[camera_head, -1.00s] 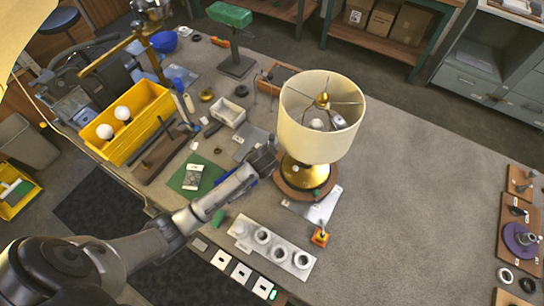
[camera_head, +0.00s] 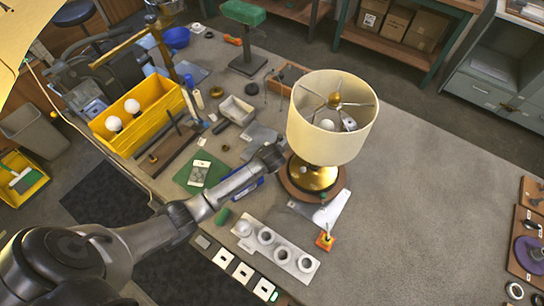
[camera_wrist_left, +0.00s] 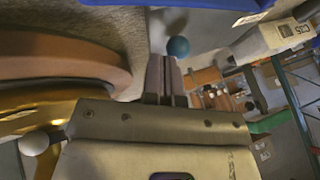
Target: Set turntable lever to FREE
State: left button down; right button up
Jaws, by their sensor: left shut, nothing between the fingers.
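The lamp, with a cream shade (camera_head: 328,135) and a brass base (camera_head: 313,177), stands upright on the round brown turntable (camera_head: 291,187). The turntable rim also shows at the left of the left wrist view (camera_wrist_left: 75,62). My left gripper (camera_head: 275,155) is beside the lamp's left side, just behind the turntable's left edge. In the left wrist view its fingers (camera_wrist_left: 166,75) are together and empty. A teal ball (camera_wrist_left: 178,47) shows just beyond the fingertips; I cannot tell whether it is the lever knob. The lever's setting cannot be read. My right gripper is out of view.
A yellow bin (camera_head: 135,118) with white bulbs, a green mat (camera_head: 190,176) and a white tray (camera_head: 237,110) are left. The table's right middle (camera_head: 430,190) is clear.

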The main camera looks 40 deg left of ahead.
pick_arm(q)
jog(key=shift+x, duration=0.75)
